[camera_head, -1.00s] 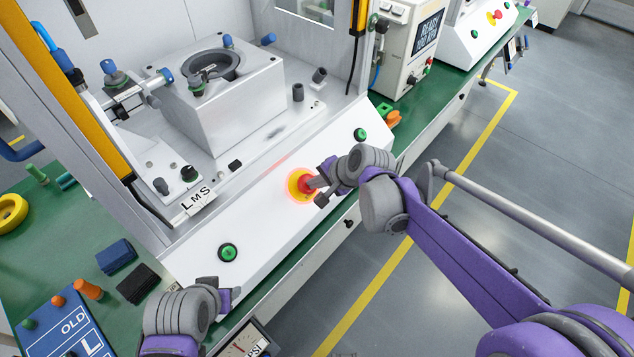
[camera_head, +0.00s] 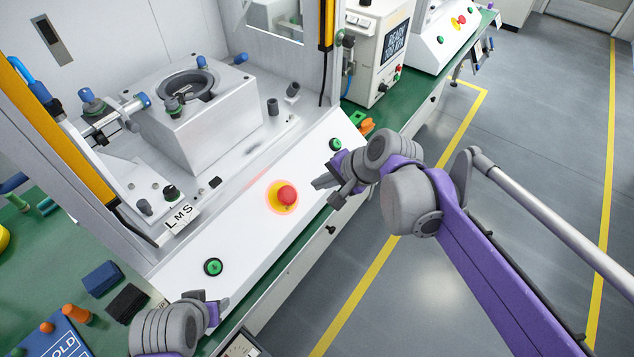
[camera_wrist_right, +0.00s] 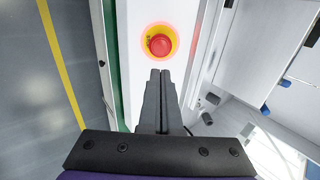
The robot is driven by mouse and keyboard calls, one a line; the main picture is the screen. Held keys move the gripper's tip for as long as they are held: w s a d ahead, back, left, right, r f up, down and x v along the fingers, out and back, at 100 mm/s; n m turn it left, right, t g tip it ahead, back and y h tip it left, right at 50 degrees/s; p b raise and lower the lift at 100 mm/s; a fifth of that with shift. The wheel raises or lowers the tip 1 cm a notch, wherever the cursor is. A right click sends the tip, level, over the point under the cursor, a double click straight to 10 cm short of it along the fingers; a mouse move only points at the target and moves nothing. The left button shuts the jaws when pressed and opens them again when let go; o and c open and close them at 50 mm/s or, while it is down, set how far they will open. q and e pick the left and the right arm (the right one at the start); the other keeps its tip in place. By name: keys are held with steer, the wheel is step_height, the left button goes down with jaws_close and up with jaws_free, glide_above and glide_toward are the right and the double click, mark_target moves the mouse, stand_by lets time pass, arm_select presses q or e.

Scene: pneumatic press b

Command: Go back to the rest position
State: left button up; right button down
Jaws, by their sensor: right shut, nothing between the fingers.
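My right gripper (camera_head: 328,190) is shut and empty. It hangs over the right part of the press's white sloped front panel (camera_head: 240,225), to the right of the red emergency button (camera_head: 287,195) on its yellow base and apart from it. In the right wrist view its closed fingers (camera_wrist_right: 160,74) point toward the red button (camera_wrist_right: 160,45), with a gap between. My left gripper (camera_head: 222,305) is at the bottom left, near the panel's lower left end. Its fingertips are small and seen at an angle, so their opening is unclear.
Green buttons (camera_head: 213,267) sit at both ends of the panel. The press block (camera_head: 195,130) stands behind it. On the green table (camera_head: 45,235) at left are a blue block (camera_head: 102,278) and a black block (camera_head: 127,302). Open grey floor (camera_head: 530,130) lies to the right.

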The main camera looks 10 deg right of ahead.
stand_by(0.4)
steer(key=s+d+f+n+h+p, duration=0.1)
steer(key=s+d+f+n+h, duration=0.1)
steer(key=s, duration=0.7)
steer(key=s+d+f+n+h+p, duration=0.1)
steer(key=s+d+f+n+h, duration=0.2)
steer(key=s, duration=0.7)
steer(key=shift+d+f+n, duration=1.2)
steer(key=shift+d+n, duration=0.8)
steer(key=shift+d, duration=0.45)
steer(key=shift+w, duration=0.1)
